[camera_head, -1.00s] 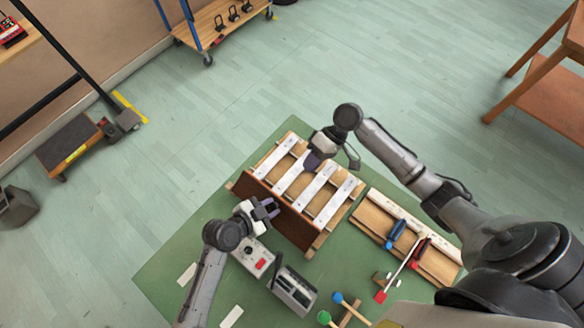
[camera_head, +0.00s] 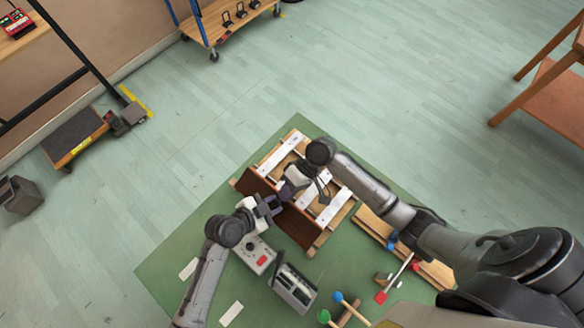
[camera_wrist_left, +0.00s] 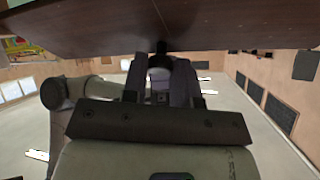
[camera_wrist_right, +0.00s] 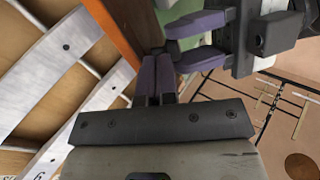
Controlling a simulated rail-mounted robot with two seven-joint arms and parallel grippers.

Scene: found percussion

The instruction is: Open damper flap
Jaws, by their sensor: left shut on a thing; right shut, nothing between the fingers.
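The damper flap (camera_head: 295,228) is a dark brown board along the left long side of the bar instrument. It also spans the top of the left wrist view (camera_wrist_left: 220,22). My left gripper (camera_head: 271,206) is at the flap's outer face, shut on its small dark knob (camera_wrist_left: 161,46). My right gripper (camera_head: 284,190) is shut and empty, near the flap's upper edge on the bar side. In the right wrist view its purple fingers (camera_wrist_right: 156,78) are together beside the orange-brown flap edge (camera_wrist_right: 113,30); whether they touch it is unclear. The left gripper's fingers (camera_wrist_right: 176,46) show across from them.
White metal bars (camera_head: 325,190) lie on the wooden frame, partly under my right arm. A grey box with a red button (camera_head: 260,258) and a grey device with slots (camera_head: 293,288) stand close below my left gripper. Mallets (camera_head: 348,308) lie at lower right.

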